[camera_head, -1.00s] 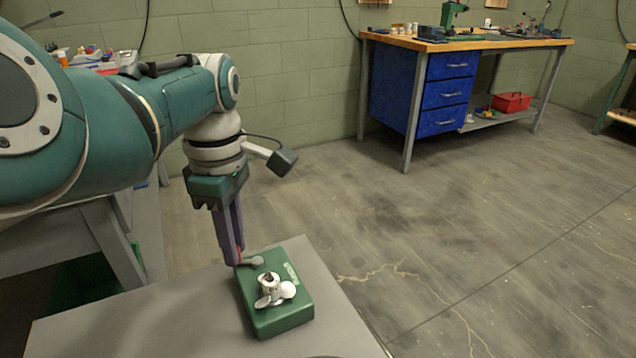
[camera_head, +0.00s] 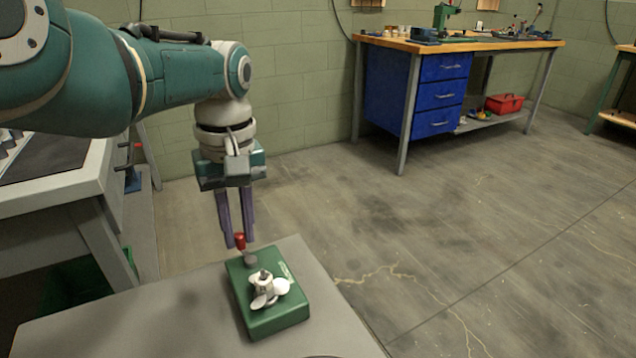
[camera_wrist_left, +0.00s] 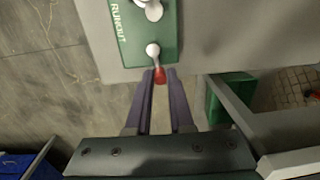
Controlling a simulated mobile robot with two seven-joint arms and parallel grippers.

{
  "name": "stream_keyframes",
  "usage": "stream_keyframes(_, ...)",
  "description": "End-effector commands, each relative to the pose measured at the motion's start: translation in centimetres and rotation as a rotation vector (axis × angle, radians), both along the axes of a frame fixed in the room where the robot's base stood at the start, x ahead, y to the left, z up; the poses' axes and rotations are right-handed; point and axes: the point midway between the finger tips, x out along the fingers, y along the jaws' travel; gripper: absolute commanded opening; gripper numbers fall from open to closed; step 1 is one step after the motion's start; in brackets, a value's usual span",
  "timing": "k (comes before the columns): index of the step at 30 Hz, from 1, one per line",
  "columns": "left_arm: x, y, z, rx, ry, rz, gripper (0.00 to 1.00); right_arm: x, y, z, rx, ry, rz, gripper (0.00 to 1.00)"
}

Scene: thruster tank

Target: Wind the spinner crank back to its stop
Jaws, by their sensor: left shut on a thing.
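The spinner unit is a green box (camera_head: 272,318) on a grey table, with a white bladed spinner (camera_head: 268,292) on top. A grey crank arm (camera_head: 250,260) reaches to the far side of the spinner and ends in a red knob (camera_head: 240,241). My left gripper (camera_head: 238,245), with purple fingers pointing down, is shut on the red knob. In the left wrist view the red knob (camera_wrist_left: 160,76) sits between the fingertips (camera_wrist_left: 160,72), beside the crank's pale end (camera_wrist_left: 152,50). The box's "RUNOUT" label (camera_wrist_left: 118,22) shows there. My right gripper is not in view.
The grey table (camera_head: 130,325) is bare around the box. A workbench with blue drawers (camera_head: 440,95) and a red toolbox (camera_head: 504,103) stands at the back. Another bench (camera_head: 60,180) is at the left, behind my arm. Open floor lies to the right.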

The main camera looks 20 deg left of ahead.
Motion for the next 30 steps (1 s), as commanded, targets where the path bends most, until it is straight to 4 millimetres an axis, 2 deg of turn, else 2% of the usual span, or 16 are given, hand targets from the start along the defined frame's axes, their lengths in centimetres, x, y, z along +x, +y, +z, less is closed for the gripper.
stream_keyframes(15, 1.0, -1.1, 0.0, 0.000, 0.000, -0.491, 0.00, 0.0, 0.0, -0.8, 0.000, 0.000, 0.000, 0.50)
stream_keyframes(30, 1.3, -2.4, 0.2, 0.000, 0.000, -0.966, 0.00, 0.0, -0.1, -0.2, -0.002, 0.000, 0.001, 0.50)
